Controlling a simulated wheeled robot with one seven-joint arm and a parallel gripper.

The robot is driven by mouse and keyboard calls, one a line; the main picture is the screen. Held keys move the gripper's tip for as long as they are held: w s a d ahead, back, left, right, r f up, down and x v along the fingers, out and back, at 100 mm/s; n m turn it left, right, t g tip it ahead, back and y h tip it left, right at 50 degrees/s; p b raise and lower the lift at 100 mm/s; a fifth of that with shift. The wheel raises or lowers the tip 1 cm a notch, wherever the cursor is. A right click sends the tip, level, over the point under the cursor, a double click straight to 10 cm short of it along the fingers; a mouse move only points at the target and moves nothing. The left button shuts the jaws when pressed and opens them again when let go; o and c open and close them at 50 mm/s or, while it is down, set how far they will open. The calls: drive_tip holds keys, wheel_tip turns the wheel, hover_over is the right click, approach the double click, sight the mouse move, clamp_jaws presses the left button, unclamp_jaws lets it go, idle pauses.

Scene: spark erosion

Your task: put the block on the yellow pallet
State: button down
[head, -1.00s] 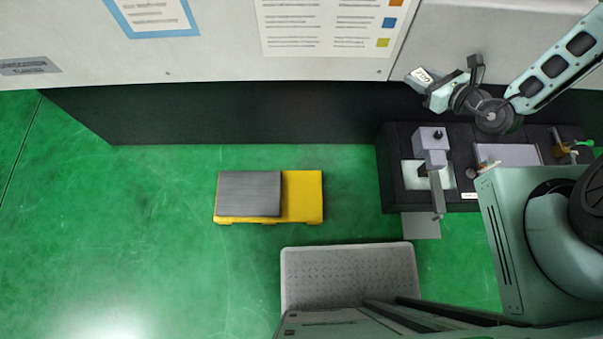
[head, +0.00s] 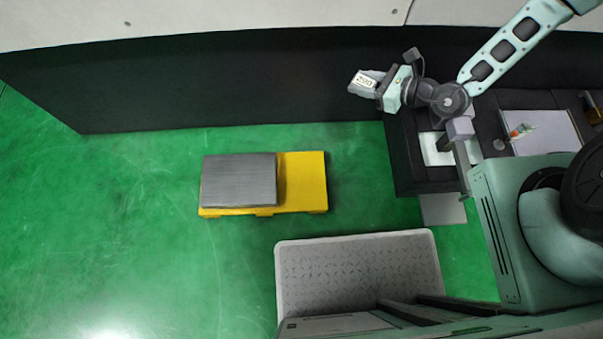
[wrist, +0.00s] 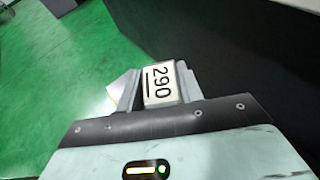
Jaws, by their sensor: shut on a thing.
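The yellow pallet (head: 304,182) lies on the green floor left of the middle in the head view. A grey ribbed slab (head: 239,180) covers its left part; its right part is bare.
A light grey perforated tray (head: 355,262) lies below the pallet. A dark bench (head: 400,150) with a grey fixture (head: 459,130) stands at the right. The dark machine base (head: 200,85) runs behind. Green floor is free left of the pallet.

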sight(302, 180)
drive_tip(key=s+a+f+n+g+y+b, duration=0.1)
drive_tip(key=a+f+b, duration=0.4)
drive_tip(key=f+b, duration=1)
drive_tip(key=s+a+f+n+g+y+b, duration=0.1)
drive_tip(key=s+a+f+n+g+b, duration=0.1)
drive_tip(key=f+b, duration=1.3)
drive_tip(key=s+a+f+n+g+b, duration=0.2)
drive_tip(key=a+f+b, duration=0.6)
drive_tip(key=f+b, duration=0.7)
drive_tip(key=shift+a+f+n+g+y, duration=0.15)
drive_tip(key=shift+f+n+g, duration=0.2)
drive_tip(key=shift+f, duration=0.7)
drive_tip(key=shift+a+f+n+g+y, duration=0.1)
drive_tip(key=shift+f+n+g, duration=0.25)
drive_tip(key=shift+f, duration=0.7)
drive_tip(key=shift+a+f+n+g+y, duration=0.15)
drive_tip(key=shift+f+g, duration=0.35)
drive_tip(key=shift+f, duration=0.55)
drive_tip(key=shift+r, duration=0.1)
drive_tip(key=c, duration=0.9)
unclamp_jaws()
drive_tip(key=shift+d+f, duration=0.1)
drive_tip(key=shift+f, duration=0.1)
